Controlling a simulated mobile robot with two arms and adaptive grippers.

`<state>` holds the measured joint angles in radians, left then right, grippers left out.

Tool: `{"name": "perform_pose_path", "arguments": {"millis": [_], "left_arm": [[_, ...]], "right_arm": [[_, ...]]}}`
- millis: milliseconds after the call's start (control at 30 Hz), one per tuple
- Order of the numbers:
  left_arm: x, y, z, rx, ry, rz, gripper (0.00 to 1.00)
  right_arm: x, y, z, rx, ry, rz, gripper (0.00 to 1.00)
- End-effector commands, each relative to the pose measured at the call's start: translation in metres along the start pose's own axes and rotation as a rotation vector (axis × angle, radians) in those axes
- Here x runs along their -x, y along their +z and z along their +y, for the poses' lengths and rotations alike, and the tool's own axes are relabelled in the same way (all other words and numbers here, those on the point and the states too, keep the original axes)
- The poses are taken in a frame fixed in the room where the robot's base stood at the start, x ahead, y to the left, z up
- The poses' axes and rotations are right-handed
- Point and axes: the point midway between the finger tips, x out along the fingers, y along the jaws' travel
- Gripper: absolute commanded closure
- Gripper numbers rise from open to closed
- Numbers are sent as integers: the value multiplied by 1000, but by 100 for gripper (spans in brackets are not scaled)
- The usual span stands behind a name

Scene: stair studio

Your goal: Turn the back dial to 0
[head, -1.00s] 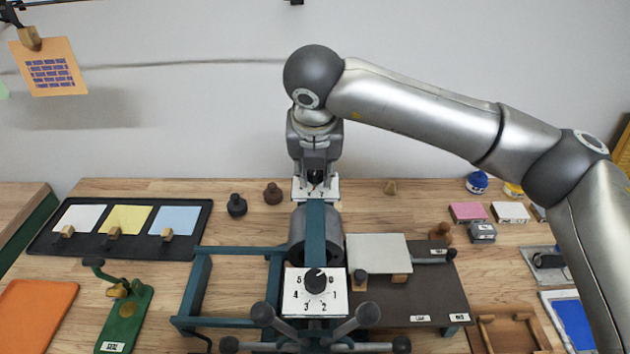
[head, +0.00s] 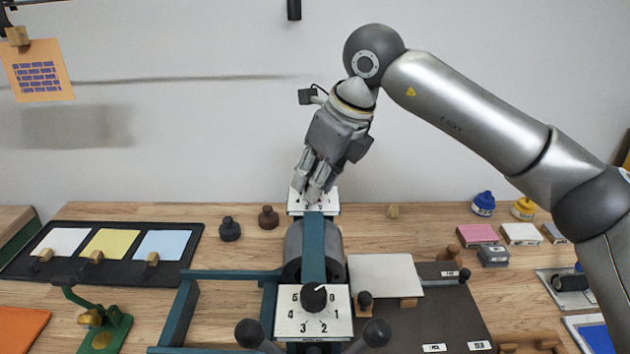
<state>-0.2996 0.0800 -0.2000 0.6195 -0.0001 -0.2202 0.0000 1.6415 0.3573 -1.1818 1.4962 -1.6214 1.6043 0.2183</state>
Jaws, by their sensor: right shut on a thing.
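The back dial's white plate (head: 328,207) stands at the far end of the press, behind the roller. My right gripper (head: 313,198) comes down onto it from the upper right, tilted. It is shut on the back dial's knob, which its fingers hide, so I cannot read where the knob points. The front dial (head: 314,298) has a black knob on a white plate with numbers, at the near end of the press. My left gripper is not in view.
A teal press frame (head: 314,250) with a grey roller (head: 295,245) fills the middle. A black tray (head: 185,238) with coloured sheets lies left. Dark weights (head: 268,217) stand near the back dial. Ink jars (head: 483,204) and coloured blocks (head: 478,234) are at right.

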Motion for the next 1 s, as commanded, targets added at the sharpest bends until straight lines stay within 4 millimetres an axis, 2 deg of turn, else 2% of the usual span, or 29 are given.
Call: {"name": "perform_pose_path", "arguments": {"millis": [367,1000], "left_arm": [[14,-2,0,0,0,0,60],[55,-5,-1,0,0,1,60]], "right_arm": [[3,2,-3,325,138,-1,98],[3,4,-5,887,369,0,98]]}}
